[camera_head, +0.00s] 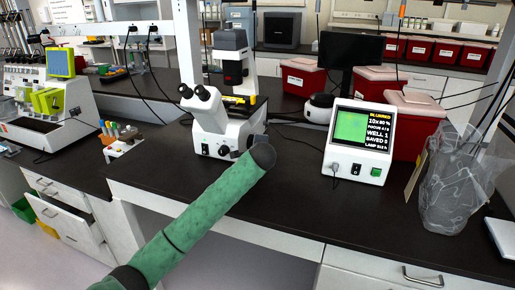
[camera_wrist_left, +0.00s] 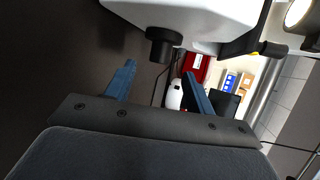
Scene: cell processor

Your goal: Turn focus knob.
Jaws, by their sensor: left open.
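A white microscope (camera_head: 222,122) with two black eyepieces stands on the black bench in the head view. A dark round knob (camera_head: 224,150) shows low on its side, close to the end of my left arm. In the left wrist view a black stepped knob (camera_wrist_left: 163,43) sticks out from the microscope's white body (camera_wrist_left: 185,18). My left gripper (camera_wrist_left: 160,70) is open, its two blue fingers apart and pointing towards the knob. The knob is a little beyond the fingertips, and nothing is between them. In the head view my green-sleeved left arm hides the gripper. My right gripper is not in view.
A white monitor box (camera_head: 357,142) right of the microscope has a green screen reading "BLURRED" and "WELL 1". Red bins (camera_head: 415,118) stand behind it, and a clear bag (camera_head: 455,185) is at the right. The bench front between arm and bag is clear.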

